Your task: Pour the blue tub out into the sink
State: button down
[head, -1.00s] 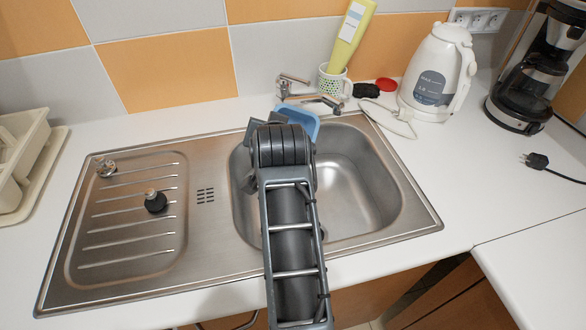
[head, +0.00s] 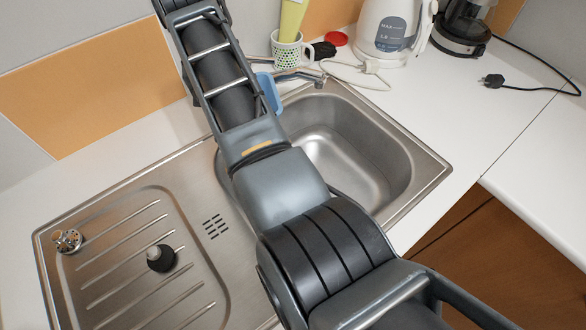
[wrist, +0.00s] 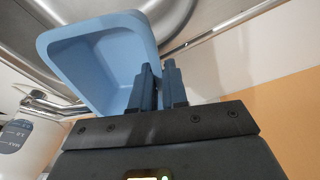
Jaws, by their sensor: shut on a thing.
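The blue tub (wrist: 100,60) shows large in the wrist view, its open side towards the camera and tilted; I see nothing inside it. My gripper (wrist: 162,86) is shut on the tub's wall at its right side. In the head view only a strip of the tub (head: 269,92) shows beside my arm, near the sink's back left corner and the tap; my arm hides the gripper there. The steel sink (head: 392,160) has a bowl that looks empty, its left part hidden by my arm. The tap (head: 300,75) reaches over the bowl's back edge.
A white kettle (head: 388,30) and coffee maker (head: 462,28) are at the back right. A dark stopper (head: 161,259) sits on the drainer. The right counter is mostly clear.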

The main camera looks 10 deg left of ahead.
jog(key=shift+w+a, duration=0.1)
jog(key=shift+r, duration=2.6)
